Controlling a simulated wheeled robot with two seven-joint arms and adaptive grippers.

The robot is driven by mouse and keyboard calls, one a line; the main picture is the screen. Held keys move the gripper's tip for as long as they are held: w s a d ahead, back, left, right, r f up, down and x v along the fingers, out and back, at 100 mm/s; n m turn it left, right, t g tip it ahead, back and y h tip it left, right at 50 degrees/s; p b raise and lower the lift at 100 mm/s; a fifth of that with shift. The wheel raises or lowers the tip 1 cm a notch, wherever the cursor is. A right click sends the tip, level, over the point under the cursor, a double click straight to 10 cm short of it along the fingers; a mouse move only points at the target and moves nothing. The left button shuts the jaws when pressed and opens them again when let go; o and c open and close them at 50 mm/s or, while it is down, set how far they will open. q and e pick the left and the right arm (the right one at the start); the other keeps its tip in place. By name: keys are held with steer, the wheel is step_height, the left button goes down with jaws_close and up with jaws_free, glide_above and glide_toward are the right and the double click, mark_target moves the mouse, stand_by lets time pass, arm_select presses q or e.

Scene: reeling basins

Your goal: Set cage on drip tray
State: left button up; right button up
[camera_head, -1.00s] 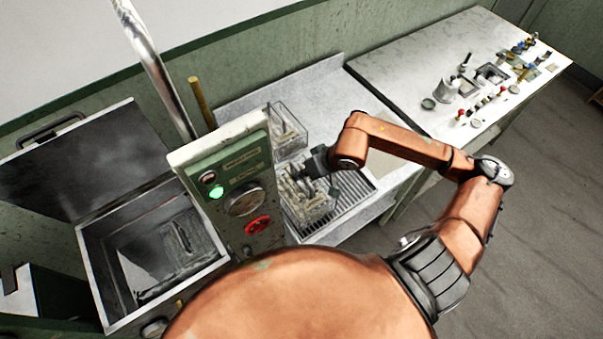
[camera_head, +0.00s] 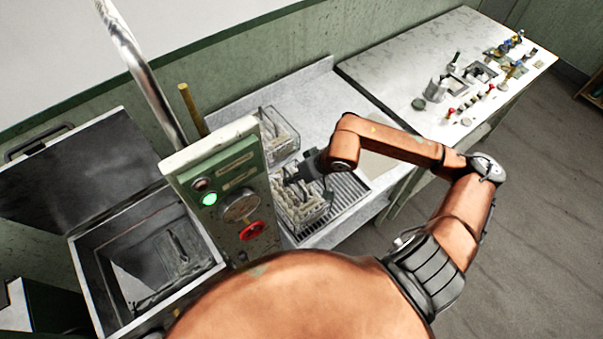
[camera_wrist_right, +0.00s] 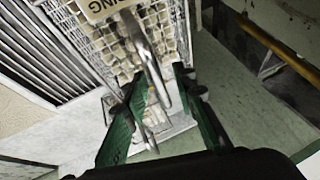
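The wire cage (camera_head: 300,212) holds pale lumpy contents and stands on the slatted drip tray (camera_head: 347,192) beside the green control box. In the right wrist view the cage (camera_wrist_right: 112,45) shows its mesh, a label and a grey bar handle (camera_wrist_right: 148,58). The tray slats lie to its left. My right gripper (camera_head: 296,176) is over the cage. In the wrist view its two green fingers (camera_wrist_right: 160,80) are apart, with the handle reaching into the gap between them; I cannot see contact. My left gripper is not in view.
A second clear-walled basket (camera_head: 282,138) stands behind, near the wall. The green control box (camera_head: 228,185) rises close to the cage's left. An open-lidded basin (camera_head: 90,265) is further left. Small items lie on the marble counter at the right, around a jar (camera_head: 437,88).

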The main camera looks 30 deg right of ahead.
steer(key=b+v, duration=0.1)
steer(key=v, duration=1.1)
